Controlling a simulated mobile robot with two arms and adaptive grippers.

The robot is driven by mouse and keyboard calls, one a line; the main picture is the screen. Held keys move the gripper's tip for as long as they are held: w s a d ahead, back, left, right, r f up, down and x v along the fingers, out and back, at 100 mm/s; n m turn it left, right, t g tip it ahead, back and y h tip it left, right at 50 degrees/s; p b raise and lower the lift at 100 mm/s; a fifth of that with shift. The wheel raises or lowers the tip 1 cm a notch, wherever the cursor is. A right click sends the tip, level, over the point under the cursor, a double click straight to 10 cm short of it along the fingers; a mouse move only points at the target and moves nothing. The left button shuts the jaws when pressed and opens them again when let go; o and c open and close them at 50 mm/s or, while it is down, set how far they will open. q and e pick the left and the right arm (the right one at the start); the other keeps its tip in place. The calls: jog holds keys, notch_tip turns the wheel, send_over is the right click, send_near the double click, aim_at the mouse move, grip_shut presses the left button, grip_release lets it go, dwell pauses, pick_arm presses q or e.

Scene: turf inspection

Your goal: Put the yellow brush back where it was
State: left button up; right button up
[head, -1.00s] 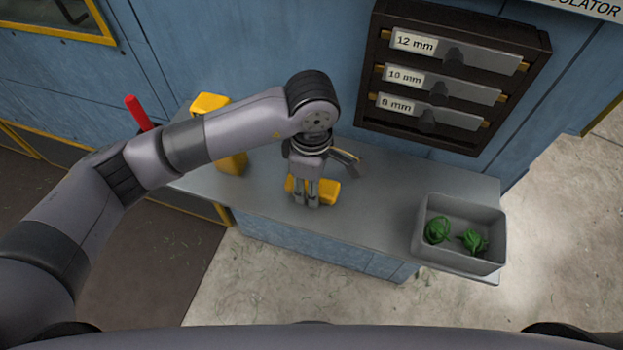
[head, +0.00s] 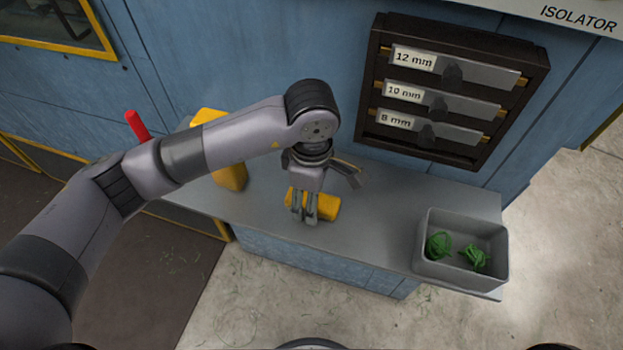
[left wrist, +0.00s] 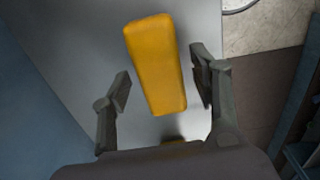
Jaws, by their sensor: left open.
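A yellow block-like piece (head: 325,206), which seems to be the yellow brush, lies on the grey counter (head: 385,215). No bristles show. My left gripper (head: 305,219) points down at it from above, with its fingers at the piece's left part in the head view. In the left wrist view the yellow piece (left wrist: 156,65) lies between the two spread fingers of my left gripper (left wrist: 162,78), with gaps on both sides. The gripper is open and holds nothing. My right gripper is in neither view.
A larger yellow object (head: 232,176) stands on the counter, partly behind my left arm. A red handle (head: 137,125) rises further left. A dark wall rack (head: 455,148) holds labelled gauges. A grey bin (head: 462,274) with green clumps sits at the counter's right end.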

pick_arm(q)
notch_tip(320, 180, up, 11)
jog(key=b, duration=0.3)
jog(key=shift+s, duration=0.1)
